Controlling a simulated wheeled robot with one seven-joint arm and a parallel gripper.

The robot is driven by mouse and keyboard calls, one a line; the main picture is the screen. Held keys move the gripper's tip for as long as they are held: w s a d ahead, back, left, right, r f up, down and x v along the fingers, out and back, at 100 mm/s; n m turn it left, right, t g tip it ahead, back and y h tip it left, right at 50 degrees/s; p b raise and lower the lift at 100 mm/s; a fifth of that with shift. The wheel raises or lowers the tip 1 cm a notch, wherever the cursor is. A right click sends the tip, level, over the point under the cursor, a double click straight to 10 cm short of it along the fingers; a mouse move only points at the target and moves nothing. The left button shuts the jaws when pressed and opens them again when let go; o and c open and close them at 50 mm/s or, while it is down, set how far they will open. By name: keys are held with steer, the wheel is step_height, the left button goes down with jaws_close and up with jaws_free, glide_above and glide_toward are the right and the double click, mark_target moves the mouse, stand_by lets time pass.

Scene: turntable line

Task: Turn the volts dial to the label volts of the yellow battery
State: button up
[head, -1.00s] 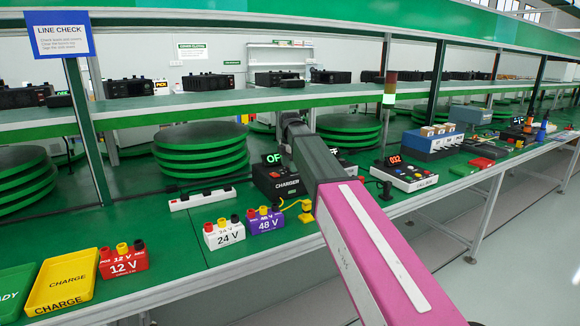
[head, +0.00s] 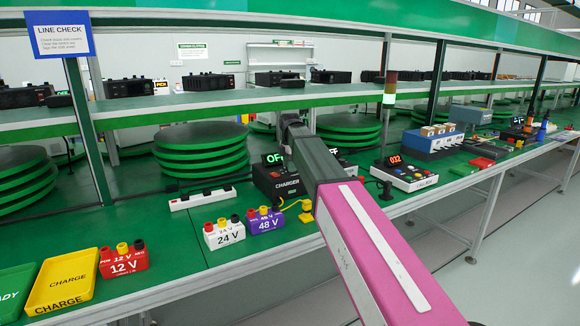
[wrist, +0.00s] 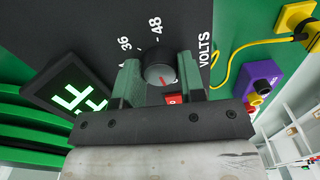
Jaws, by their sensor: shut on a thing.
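The volts dial (wrist: 160,70) is a round dark knob with a grey face and a small red mark. It sits on the dark charger (wrist: 100,45), beside the printed numbers 36 and 48 and the word VOLTS. My gripper (wrist: 161,82) is shut on the dial, one green finger on each side. Which number the red mark points to is hard to tell. In the head view the charger (head: 273,181) shows a partly covered green OFF display, and my arm hides the dial.
A yellow CHARGE tray (head: 65,279) and a green tray (head: 14,287) are at front left. A white power strip (head: 202,198) lies behind the batteries. A call box (head: 404,174) stands right of my arm.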

steer(key=m, duration=0.7)
steer(key=shift+m, duration=0.4)
steer(key=m, duration=1.4)
steer(key=shift+m, duration=0.3)
steer(key=m, duration=0.6)
steer(key=shift+m, duration=0.4)
steer(key=o, duration=0.9)
